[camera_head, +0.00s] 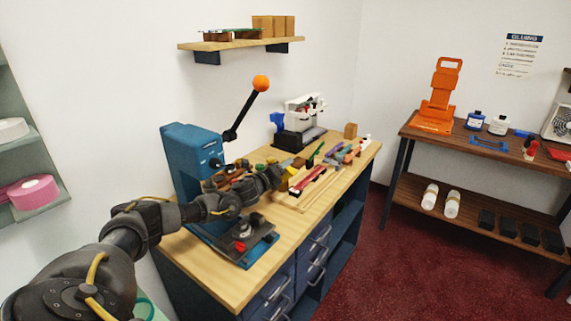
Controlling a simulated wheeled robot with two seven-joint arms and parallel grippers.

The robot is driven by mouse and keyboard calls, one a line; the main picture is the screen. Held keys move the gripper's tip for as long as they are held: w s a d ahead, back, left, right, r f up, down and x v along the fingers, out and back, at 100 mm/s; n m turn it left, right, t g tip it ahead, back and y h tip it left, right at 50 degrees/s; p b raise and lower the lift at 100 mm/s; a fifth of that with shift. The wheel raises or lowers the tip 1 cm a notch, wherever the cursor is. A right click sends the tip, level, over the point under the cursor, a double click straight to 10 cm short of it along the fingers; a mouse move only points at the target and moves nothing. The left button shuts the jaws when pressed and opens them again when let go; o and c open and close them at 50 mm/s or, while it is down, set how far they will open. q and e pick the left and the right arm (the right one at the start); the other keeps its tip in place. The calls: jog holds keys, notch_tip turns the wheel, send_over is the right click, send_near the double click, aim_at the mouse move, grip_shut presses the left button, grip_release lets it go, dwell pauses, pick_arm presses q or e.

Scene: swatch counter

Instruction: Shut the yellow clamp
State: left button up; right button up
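My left arm reaches in from the lower left over the wooden counter (235,293). Its gripper (282,176) is at the middle of the counter, among small tools. The fingers are too small and dark to show whether they are open or shut. A small yellow piece (291,171) shows right at the fingertips and may be the yellow clamp. Whether it is open or shut, and whether the gripper touches it, I cannot tell. My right gripper is not in view.
A blue lever press (185,155) with an orange-knobbed handle (261,83) stands behind my arm. A black fixture (240,240) lies in front. A white machine (303,112) stands at the back. The counter's front left corner is clear. A side table (480,150) stands right.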

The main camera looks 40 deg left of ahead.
pick_arm(q)
jog(key=shift+w, duration=0.75)
jog(key=shift+c, duration=0.4)
grip_shut()
jog(key=d+m, duration=0.1)
jog(key=m, duration=0.1)
jog(key=d+m+b, duration=0.1)
jog(key=m, duration=0.1)
jog(key=shift+o, duration=0.4)
grip_release()
jog(key=shift+a, duration=0.1)
